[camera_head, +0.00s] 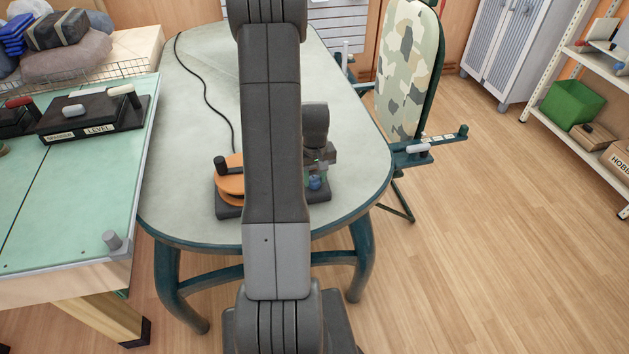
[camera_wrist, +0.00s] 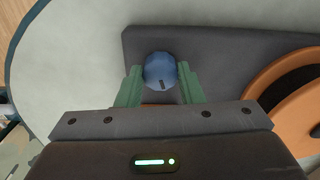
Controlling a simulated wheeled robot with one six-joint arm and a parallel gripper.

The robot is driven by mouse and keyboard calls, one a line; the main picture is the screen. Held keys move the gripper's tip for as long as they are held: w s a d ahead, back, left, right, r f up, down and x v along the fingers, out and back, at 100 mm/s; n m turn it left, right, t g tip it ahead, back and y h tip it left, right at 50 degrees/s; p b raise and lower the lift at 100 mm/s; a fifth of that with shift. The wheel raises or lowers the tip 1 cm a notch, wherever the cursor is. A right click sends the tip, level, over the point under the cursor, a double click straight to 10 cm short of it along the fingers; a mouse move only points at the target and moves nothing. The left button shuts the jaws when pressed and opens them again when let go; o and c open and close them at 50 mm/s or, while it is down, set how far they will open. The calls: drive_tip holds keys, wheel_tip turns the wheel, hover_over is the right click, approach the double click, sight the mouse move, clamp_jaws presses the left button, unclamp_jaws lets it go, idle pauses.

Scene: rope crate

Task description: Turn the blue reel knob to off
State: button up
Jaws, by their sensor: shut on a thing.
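The blue reel knob (camera_wrist: 160,68) is round with a dark pointer mark and sits on the dark base plate (camera_wrist: 215,45) of the reel. My gripper (camera_wrist: 160,84) has its green fingers on either side of the knob, shut on it. In the head view the blue knob (camera_head: 314,183) shows just right of my arm, below my gripper (camera_head: 318,170). The orange reel (camera_head: 230,180) stands on the base to the left, partly hidden by my arm. In the wrist view the orange reel (camera_wrist: 285,100) is at the right. I cannot read any position labels.
The reel stands on a pale rounded table (camera_head: 180,130) with a dark cable (camera_head: 207,90) running back. A green workbench (camera_head: 90,190) with lever boxes adjoins at left. A camouflage board (camera_head: 408,65) stands at right. Floor at right is clear.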

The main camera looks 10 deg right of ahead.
sight(315, 179)
drive_tip(key=shift+n+b, duration=0.5)
drive_tip(key=shift+n, duration=0.8)
drive_tip(key=o, duration=1)
wheel_tip(315, 179, up, 14)
drive_tip(key=shift+f, duration=0.1)
